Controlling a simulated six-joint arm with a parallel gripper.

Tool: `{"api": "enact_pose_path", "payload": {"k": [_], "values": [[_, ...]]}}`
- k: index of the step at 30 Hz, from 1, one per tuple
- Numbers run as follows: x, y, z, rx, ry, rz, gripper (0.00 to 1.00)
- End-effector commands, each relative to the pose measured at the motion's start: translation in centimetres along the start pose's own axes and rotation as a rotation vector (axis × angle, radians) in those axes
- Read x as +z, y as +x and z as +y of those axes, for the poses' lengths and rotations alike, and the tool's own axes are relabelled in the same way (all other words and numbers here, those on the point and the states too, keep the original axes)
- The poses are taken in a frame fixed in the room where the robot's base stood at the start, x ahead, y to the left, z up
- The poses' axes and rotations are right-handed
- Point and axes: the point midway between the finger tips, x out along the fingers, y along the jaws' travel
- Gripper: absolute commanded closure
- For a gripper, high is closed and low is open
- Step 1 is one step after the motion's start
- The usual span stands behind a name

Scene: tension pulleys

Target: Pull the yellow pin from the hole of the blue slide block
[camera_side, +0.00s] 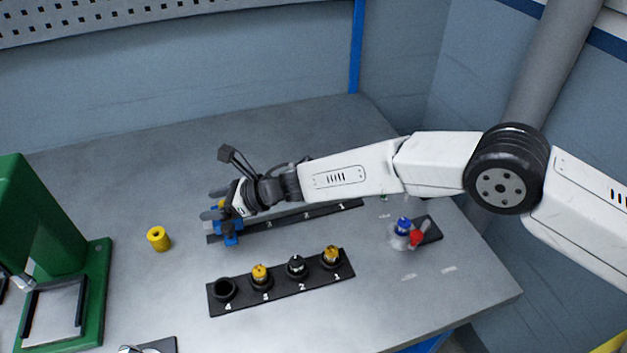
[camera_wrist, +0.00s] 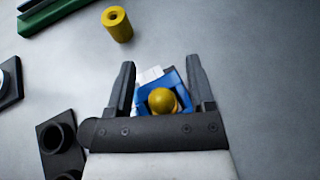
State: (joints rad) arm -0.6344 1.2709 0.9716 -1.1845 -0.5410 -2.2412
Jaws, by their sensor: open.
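The yellow pin (camera_wrist: 163,101) shows in the wrist view as a round yellow head in the blue slide block (camera_wrist: 145,93). In the side view the blue slide block (camera_side: 229,228) is at the left end of the dark numbered rail, and the pin is mostly hidden by my gripper. My gripper (camera_wrist: 160,75) is open, with one finger on each side of the block and the pin head between them. I cannot tell whether the fingers touch anything.
A yellow cylinder (camera_side: 158,239) stands alone to the left. A black holder (camera_side: 283,283) with several numbered sockets lies in front. A green press (camera_side: 60,265) is at the far left. Blue and red parts (camera_side: 404,229) sit on the right. The table is clear behind the rail.

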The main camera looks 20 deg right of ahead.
Motion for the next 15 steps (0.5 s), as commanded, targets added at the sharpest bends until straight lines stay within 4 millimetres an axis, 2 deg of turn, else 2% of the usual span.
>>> {"api": "enact_pose_path", "payload": {"k": [6, 8, 13, 15], "values": [[-0.02, 0.02, 0.01, 0.000, 0.000, 0.000, 0.30], [-0.03, 0.01, 0.00, 0.000, 0.000, 0.001, 0.46], [-0.03, 0.00, 0.00, 0.000, 0.000, 0.000, 1.00], [-0.03, 0.00, -0.01, 0.000, 0.000, 0.000, 1.00]]}}
